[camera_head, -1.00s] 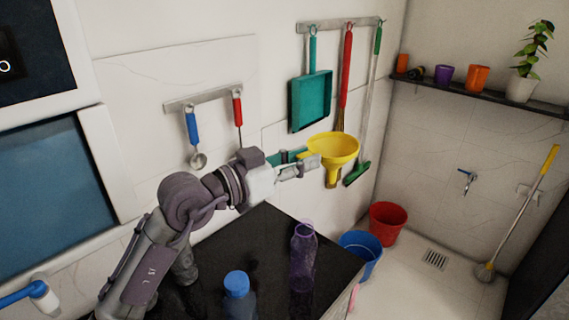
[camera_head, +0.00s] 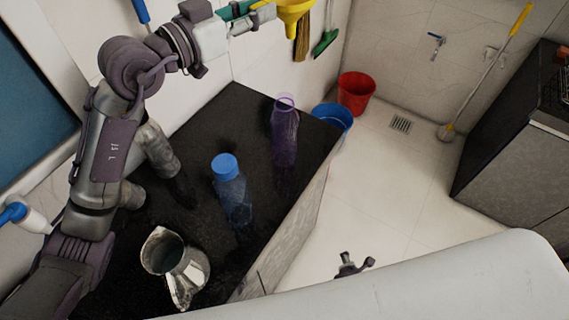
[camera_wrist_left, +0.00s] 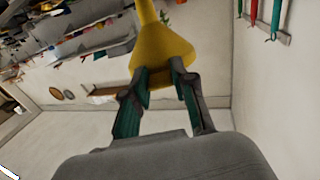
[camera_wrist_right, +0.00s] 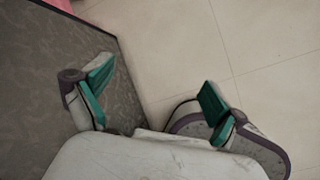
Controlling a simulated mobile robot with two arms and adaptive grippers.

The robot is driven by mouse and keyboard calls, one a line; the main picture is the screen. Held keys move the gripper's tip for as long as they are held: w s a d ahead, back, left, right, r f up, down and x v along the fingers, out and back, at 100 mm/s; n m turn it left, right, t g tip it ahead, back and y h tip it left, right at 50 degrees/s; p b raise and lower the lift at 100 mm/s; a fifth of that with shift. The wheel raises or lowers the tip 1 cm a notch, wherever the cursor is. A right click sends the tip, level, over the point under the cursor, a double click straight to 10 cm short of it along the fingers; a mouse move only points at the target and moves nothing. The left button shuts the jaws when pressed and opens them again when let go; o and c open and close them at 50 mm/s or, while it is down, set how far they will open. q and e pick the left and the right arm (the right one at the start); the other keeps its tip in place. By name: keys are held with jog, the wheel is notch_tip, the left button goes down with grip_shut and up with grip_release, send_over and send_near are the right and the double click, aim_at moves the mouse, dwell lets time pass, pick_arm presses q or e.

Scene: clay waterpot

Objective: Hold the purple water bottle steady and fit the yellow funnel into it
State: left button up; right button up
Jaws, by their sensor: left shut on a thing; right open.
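The purple water bottle (camera_head: 284,135) stands upright on the black counter, near its far right end, with an open top. The yellow funnel (camera_head: 292,10) is partly cut off at the top of the head view. My left gripper (camera_head: 262,14) is shut on the funnel's rim and holds it in the air above and behind the bottle, apart from it. In the left wrist view the fingers (camera_wrist_left: 160,80) pinch the funnel (camera_wrist_left: 162,52). My right gripper (camera_wrist_right: 150,95) is open and empty, over the floor beside the counter's side. The bottle is not seen in either wrist view.
A blue-capped bottle (camera_head: 231,190) and a metal pitcher (camera_head: 177,263) stand on the black counter (camera_head: 215,128), left of and nearer than the purple bottle. A blue bucket (camera_head: 333,117) and a red bucket (camera_head: 356,92) stand on the floor beyond. The floor at right is mostly clear.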

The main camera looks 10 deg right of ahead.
aim_at(285, 147)
pick_arm(q)
jog(key=shift+s, duration=0.1)
pick_arm(e)
jog(key=w+r+n+t+h, duration=0.3)
jog(key=w+r+n+t, duration=0.3)
jog(key=w+r+n, duration=0.65)
jog(key=w+a+r+n+t+h, duration=0.1)
jog(key=w+a+r+n+t, duration=0.15)
jog(key=r, duration=0.65)
jog(key=w+a+r+n+t+h, duration=0.1)
jog(key=w+r+t+h, duration=0.15)
jog(key=r, duration=0.65)
jog(key=w+a+r+t+y, duration=0.1)
jog(key=a+r+y, duration=0.1)
jog(key=a, duration=0.2)
jog(key=w+a+r+m+t+y, duration=0.1)
jog(key=a+r+y, duration=0.1)
jog(key=a, duration=0.3)
jog(key=w+a+r+y, duration=0.1)
jog(key=a+r+y, duration=0.1)
jog(key=a, duration=0.3)
jog(key=shift+w+a+r+t+y, duration=0.15)
jog(key=shift+r+t+y, duration=0.1)
jog(key=shift+t, duration=0.15)
jog(key=shift+m, duration=0.3)
jog(key=x, duration=1.1)
jog(key=shift+w+f, duration=0.15)
jog(key=shift+w, duration=0.2)
jog(key=c, duration=1.2)
jog(key=shift+o, duration=0.2)
